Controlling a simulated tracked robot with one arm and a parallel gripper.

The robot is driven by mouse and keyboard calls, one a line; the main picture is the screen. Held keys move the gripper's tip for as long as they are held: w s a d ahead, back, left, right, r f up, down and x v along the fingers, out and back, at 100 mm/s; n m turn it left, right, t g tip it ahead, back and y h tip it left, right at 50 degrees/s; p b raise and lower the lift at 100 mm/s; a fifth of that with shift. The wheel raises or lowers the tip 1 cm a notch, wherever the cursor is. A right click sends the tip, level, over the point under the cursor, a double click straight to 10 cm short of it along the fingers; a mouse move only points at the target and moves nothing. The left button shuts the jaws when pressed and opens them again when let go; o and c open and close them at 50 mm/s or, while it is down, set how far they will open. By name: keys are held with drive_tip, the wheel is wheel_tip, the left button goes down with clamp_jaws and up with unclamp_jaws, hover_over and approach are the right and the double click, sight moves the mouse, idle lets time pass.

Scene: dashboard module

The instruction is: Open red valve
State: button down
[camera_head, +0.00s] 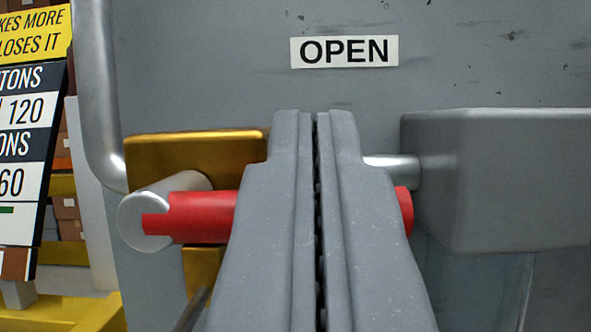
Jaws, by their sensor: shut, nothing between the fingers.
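The red valve handle (200,217) runs level across the middle of the view, with a silver rounded end piece (150,212) at its left. My gripper (318,120) is shut, with its two grey fingers pressed together and nothing between them. The fingers stand in front of the red handle and hide its middle; a short red bit shows to their right. I cannot tell whether they touch it. A brass plate (190,147) sits behind the handle. A white label (344,51) reading "OPEN" is on the grey panel above.
A grey box (500,180) juts from the panel (240,70) at the right, with a silver rod (392,167) at its left side. A silver pipe (95,90) runs down at the left. A yellow and black sign (30,130) stands at the far left.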

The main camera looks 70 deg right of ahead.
drive_tip(key=s+a+f+p, duration=0.1)
drive_tip(key=s+a+f, duration=0.1)
drive_tip(key=a, duration=0.7)
drive_tip(key=shift+s, duration=0.2)
drive_tip(key=w+a+r+n+t+y, duration=0.3)
drive_tip(key=w+a+r+t+y, duration=0.25)
drive_tip(key=w+a+r, duration=0.35)
drive_tip(key=w+a+r+n+t+y, duration=0.3)
drive_tip(key=w+a+r+t+y, duration=0.25)
drive_tip(key=r, duration=0.55)
drive_tip(key=s+a+r+n+t+y, duration=0.3)
drive_tip(key=a+r+n+y, duration=0.2)
drive_tip(key=a+r+y, duration=0.65)
drive_tip(key=s+a+r+n+g, duration=0.2)
drive_tip(key=s+a+r, duration=0.1)
drive_tip(key=s+a, duration=0.5)
drive_tip(key=s+a+r+n+g, duration=0.2)
drive_tip(key=s+a, duration=0.6)
drive_tip(key=s, duration=0.4)
drive_tip(key=shift+r+n+y, duration=0.35)
drive_tip(key=shift+r+n, duration=0.15)
drive_tip(key=shift+r, duration=0.15)
